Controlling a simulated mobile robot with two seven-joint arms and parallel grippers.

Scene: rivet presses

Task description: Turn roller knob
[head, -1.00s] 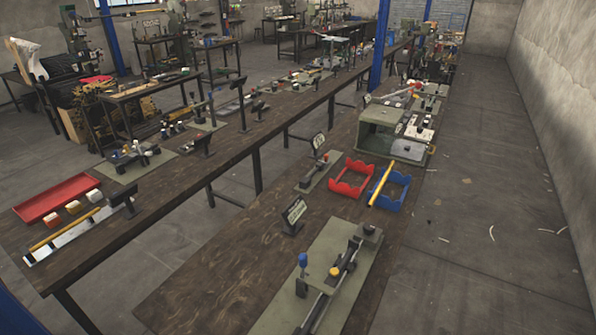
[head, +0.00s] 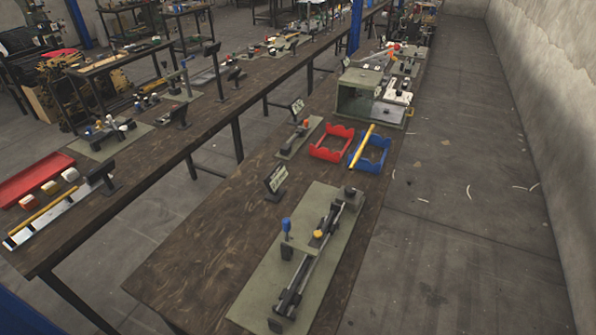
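A long dark fixture (head: 316,256) on a green base plate (head: 262,290) lies on the near end of the right-hand bench. It carries a yellow-orange knob (head: 318,234) near its middle. A blue-topped upright handle (head: 286,226) stands to the left of that knob. I cannot tell from this view which part is the roller knob. Farther back, a smaller fixture on a green plate (head: 299,138) has an orange knob (head: 306,122). Neither of my grippers is in view.
A small sign (head: 276,182) stands behind the near fixture. A red bin (head: 332,143) and a blue bin (head: 371,152) with a yellow bar (head: 361,147) across it sit farther back. A green box-shaped machine (head: 358,92) stands beyond. The floor on the right (head: 450,240) is mostly clear.

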